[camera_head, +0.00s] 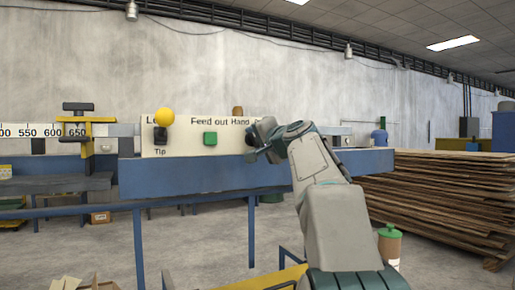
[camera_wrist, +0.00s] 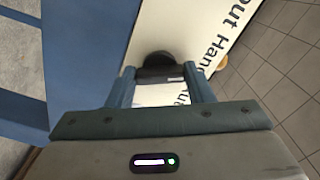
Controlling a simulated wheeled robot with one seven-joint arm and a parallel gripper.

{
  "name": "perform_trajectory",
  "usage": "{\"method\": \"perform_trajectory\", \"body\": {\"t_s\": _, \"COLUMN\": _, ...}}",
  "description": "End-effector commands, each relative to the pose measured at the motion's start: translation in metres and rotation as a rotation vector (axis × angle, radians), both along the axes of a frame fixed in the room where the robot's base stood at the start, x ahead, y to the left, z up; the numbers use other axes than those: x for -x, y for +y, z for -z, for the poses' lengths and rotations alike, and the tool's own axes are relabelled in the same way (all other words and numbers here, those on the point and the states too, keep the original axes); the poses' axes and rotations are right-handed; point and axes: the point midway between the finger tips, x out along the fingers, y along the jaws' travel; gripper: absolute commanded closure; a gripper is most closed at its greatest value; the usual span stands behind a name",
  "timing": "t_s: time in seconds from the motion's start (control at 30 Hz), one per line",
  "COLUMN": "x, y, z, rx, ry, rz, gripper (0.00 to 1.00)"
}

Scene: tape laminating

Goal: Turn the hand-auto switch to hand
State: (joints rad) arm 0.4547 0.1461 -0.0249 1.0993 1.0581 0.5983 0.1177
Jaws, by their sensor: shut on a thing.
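The hand-auto switch (camera_wrist: 157,58) is a round black knob with a dark bar handle on the white panel (camera_head: 178,143). The word "Hand" shows beside it in the wrist view, and part of another label shows between my fingers. My gripper (camera_wrist: 160,76) has its two fingers on either side of the bar handle and is shut on it. In the head view my gripper (camera_head: 257,141) is against the panel's right part and hides most of the switch and its labels.
A green button (camera_head: 210,138) sits under "Feed out" on the panel, left of my gripper. A yellow ball-topped lever (camera_head: 164,117) is further left. A blue machine beam (camera_head: 210,178) runs below the panel. Stacked boards (camera_head: 440,195) stand at the right.

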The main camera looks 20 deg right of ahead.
Motion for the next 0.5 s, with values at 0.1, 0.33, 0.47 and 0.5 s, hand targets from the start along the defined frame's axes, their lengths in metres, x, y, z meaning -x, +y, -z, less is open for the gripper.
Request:
{"method": "perform_trajectory", "body": {"t_s": 0.1, "x": -0.0007, "y": 0.0001, "z": 0.0033, "rx": 0.059, "ry": 0.000, "rz": -0.002, "gripper": 0.76}}
{"method": "perform_trajectory", "body": {"t_s": 0.33, "x": -0.0007, "y": 0.0000, "z": 0.0025, "rx": 0.124, "ry": -0.002, "rz": -0.002, "gripper": 0.76}}
{"method": "perform_trajectory", "body": {"t_s": 0.47, "x": -0.0006, "y": -0.0001, "z": 0.0019, "rx": 0.138, "ry": -0.002, "rz": -0.002, "gripper": 0.76}}
{"method": "perform_trajectory", "body": {"t_s": 0.5, "x": -0.0006, "y": 0.0000, "z": 0.0018, "rx": 0.141, "ry": -0.002, "rz": -0.002, "gripper": 0.76}}
